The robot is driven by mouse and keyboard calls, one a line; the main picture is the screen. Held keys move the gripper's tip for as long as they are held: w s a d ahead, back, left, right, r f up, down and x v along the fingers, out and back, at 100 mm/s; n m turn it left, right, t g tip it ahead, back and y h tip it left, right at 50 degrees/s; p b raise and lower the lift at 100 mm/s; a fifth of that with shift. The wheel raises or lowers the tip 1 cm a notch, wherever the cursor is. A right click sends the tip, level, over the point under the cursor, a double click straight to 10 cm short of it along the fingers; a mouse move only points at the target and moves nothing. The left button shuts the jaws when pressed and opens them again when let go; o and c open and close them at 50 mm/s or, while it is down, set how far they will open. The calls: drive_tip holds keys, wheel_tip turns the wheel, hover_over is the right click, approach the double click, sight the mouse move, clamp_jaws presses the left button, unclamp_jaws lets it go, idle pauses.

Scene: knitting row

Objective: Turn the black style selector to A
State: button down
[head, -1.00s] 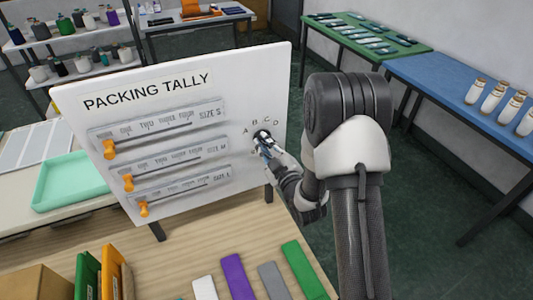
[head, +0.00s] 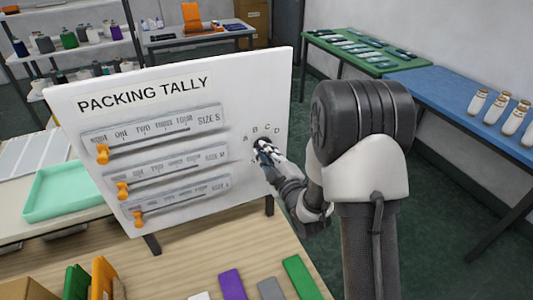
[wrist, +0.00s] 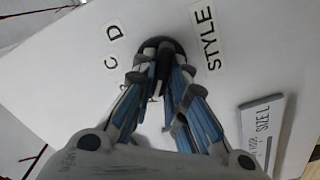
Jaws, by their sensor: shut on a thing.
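The black style selector (head: 262,143) is on the right side of the white packing tally board (head: 236,80), with letters A, B, C and D in an arc above it. My gripper (head: 266,154) is at the selector, its fingers closed around it. In the wrist view the selector's dark round base (wrist: 164,44) shows just beyond my gripper's fingers (wrist: 160,82), which are shut on its knob. The letters C and D (wrist: 112,47) and the STYLE label (wrist: 208,38) show there. The fingers cover the knob, so I cannot tell which letter it points to.
Three sliders with orange knobs (head: 102,154) are on the board's left. Coloured strips (head: 232,284) and upright folders (head: 102,278) are on the wooden table in front.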

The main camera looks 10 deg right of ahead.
drive_tip(key=c, duration=1.6)
unclamp_jaws()
drive_tip(key=s+d, duration=0.1)
drive_tip(key=s, duration=0.6)
drive_tip(key=shift+s+d, duration=0.15)
drive_tip(key=shift+d, duration=0.1)
